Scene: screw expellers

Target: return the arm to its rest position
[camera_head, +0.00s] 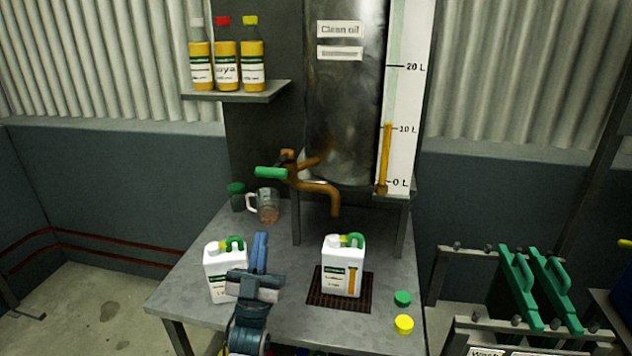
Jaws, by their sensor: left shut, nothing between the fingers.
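My left gripper (259,254) is in front of the table's near left part, its fingers closed together and pointing up and away. It holds nothing. It overlaps the right edge of a white jerrycan (219,262) with a green handle; I cannot tell whether they touch. A second white jerrycan (343,268) stands upright on the dark grate (320,299), below the spout of the brown tap (325,194). The tap has a green lever (271,172). My right gripper does not show.
The grey metal table (184,290) carries a glass jug (266,206), a dark green cup (237,196), a green cap (402,298) and a yellow cap (404,324). A steel tank (342,110) stands behind. Bottles stand on a shelf (240,93). Green-handled parts (519,287) sit in a rack at right.

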